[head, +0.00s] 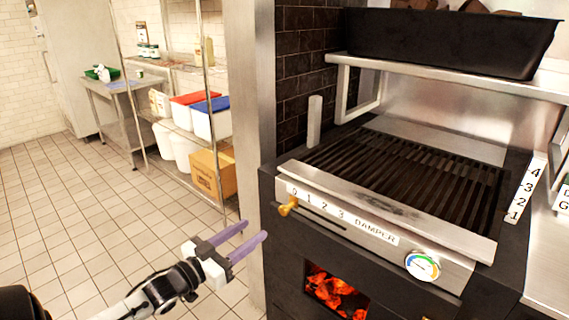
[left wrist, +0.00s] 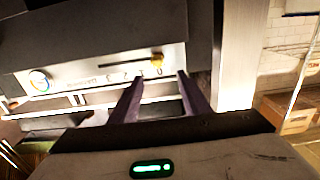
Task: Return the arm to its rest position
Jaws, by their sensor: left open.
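My left gripper (head: 246,240) is in front of the grill's left front corner, with its two purple fingers apart and nothing between them. The grill (head: 400,165) has a front panel marked DAMPER with 0, 1, 2, 3. A brass damper knob (head: 288,207) sits near the 0 end of its slot, to the right of and above my fingertips, apart from them. In the left wrist view the open fingers (left wrist: 158,97) point toward the panel, and the brass knob (left wrist: 157,60) shows beyond them. My right gripper is not in view.
A steel post (head: 250,130) stands at the grill's left. A temperature dial (head: 422,265) is on the panel, above a glowing fire opening (head: 337,292). A black tray (head: 450,40) sits on the upper shelf. A wire rack with bins and a cardboard box (head: 212,172) stands behind. The tiled floor at left is clear.

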